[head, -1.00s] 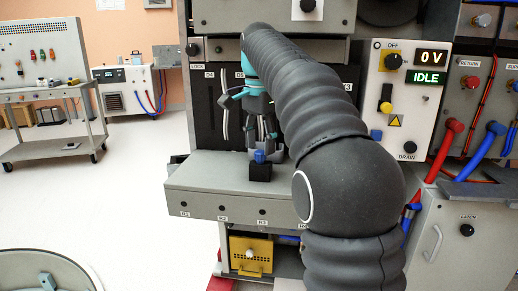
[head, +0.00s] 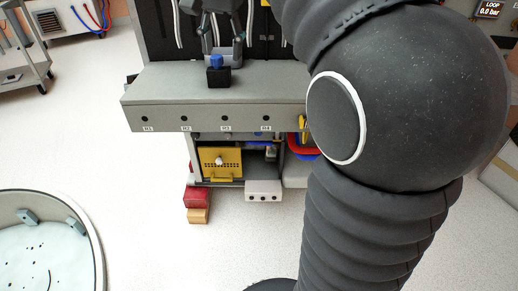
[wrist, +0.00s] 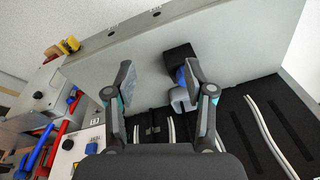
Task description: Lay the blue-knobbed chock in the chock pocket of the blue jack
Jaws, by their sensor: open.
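The blue-knobbed chock is a black block (head: 218,77) with a blue knob (head: 217,61) on top. It stands on the grey bench ledge near its back. My gripper (head: 222,46) is open just behind and above it, with nothing held. In the wrist view, my gripper's spread fingers (wrist: 161,92) frame bare ledge. The black chock (wrist: 180,54) lies beyond the right finger, which partly covers its blue knob (wrist: 187,74). I cannot make out the blue jack or its pocket for certain; a small blue part (head: 259,136) shows on the shelf below, partly hidden.
The grey ledge (head: 160,85) is otherwise clear. Beneath it are a yellow box (head: 221,171) with a white knob, a red block (head: 198,197) and a white box (head: 263,190). A round tub (head: 95,250) stands at lower left. My arm hides the right side.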

